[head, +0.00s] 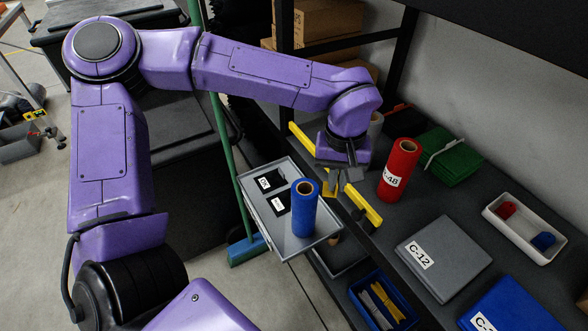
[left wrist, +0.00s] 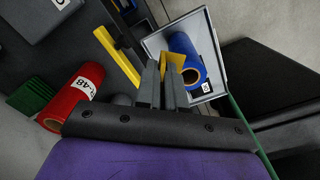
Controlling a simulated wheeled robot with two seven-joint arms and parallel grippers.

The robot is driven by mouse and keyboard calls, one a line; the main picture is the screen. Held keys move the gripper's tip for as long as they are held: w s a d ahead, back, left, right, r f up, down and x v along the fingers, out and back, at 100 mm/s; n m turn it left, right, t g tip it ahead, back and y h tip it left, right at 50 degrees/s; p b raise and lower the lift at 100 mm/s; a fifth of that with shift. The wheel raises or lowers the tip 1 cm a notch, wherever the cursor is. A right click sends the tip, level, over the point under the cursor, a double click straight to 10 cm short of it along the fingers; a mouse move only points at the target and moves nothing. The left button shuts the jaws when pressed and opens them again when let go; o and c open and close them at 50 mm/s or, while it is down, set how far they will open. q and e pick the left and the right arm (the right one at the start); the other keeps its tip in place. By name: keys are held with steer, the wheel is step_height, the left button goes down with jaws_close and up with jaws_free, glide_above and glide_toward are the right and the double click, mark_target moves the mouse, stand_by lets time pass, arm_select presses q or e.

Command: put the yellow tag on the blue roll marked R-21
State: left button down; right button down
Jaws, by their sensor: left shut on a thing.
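My left gripper (head: 340,182) is shut on a yellow tag (left wrist: 175,59), which shows between its fingertips in the left wrist view. A blue roll (head: 305,208) stands upright on a grey tray (head: 256,172) at the shelf's front edge, just left of and below the gripper in the head view. It also shows in the left wrist view (left wrist: 184,47), close beyond the tag; I cannot tell whether they touch. No marking on the blue roll is readable. My right gripper is not in view.
A red roll (head: 399,170) marked 48 stands on the dark shelf, right of the gripper. A yellow edge bar (head: 363,206) runs beside the gripper. A grey box (head: 444,258) marked C-12, a white bin (head: 524,228) and green folders (head: 452,160) lie farther right. A green broom (head: 247,249) stands left.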

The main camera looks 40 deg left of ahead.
arm_select(q)
steer(key=s+r+n, duration=0.5)
steer(key=s+n, duration=0.2)
steer(key=p, duration=0.1)
glide_above(309, 186)
steer(key=shift+n, duration=0.4)
steer(key=f, duration=0.8)
steer(key=shift+s+d+f, duration=0.15)
steer(key=shift+s+f, duration=0.05)
steer(key=shift+f, duration=0.2)
step_height(309, 186, down, 3)
steer(key=shift+w+r, duration=0.1)
steer(key=shift+w, duration=0.05)
steer(key=shift+f, duration=0.45)
steer(key=c, duration=1.2)
jaws_free()
steer(key=shift+f, duration=0.15)
steer(key=shift+c, duration=0.2)
